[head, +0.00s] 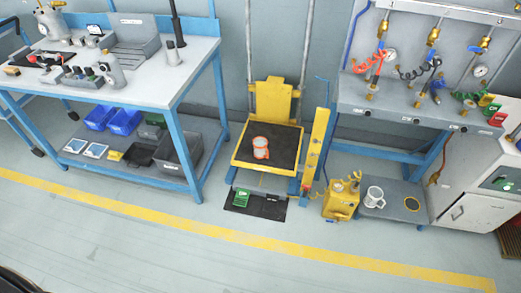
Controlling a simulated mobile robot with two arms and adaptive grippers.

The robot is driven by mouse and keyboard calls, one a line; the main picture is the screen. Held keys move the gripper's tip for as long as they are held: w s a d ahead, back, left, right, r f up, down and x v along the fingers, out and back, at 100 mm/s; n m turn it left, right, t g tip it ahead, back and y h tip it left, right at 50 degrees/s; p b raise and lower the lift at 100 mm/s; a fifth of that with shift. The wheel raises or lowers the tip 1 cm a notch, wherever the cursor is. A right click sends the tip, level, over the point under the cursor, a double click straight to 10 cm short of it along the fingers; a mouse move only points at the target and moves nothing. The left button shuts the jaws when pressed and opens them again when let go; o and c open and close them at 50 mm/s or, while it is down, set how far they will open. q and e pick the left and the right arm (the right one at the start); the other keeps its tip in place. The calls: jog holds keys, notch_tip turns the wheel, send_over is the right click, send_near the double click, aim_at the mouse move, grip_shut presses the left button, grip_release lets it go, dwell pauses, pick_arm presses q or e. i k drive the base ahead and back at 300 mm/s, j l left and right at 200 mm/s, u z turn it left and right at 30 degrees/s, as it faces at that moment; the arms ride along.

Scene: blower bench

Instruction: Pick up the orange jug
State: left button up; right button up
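A small pale jug with orange-red edges (260,148) is on the dark top of a yellow lift platform (238,160), near its middle. It is the only thing on that platform that I can make out, and its exact shape and handle are too small to tell. Neither of my grippers shows in the head view.
A blue-framed workbench (150,85) with tools and bins stands at the left. A gauge-and-hose bench (400,110) is at the right. A yellow container (341,203) and a white mug (374,197) are right of the lift. The floor in front (250,270) is clear.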

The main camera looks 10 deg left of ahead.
aim_at(259, 143)
jog(key=u, duration=1.2)
jog(key=i+j+z, duration=0.35)
jog(key=i+j, duration=0.15)
jog(key=i, duration=0.35)
jog(key=i+j+z, duration=0.4)
jog(key=i+j, duration=0.35)
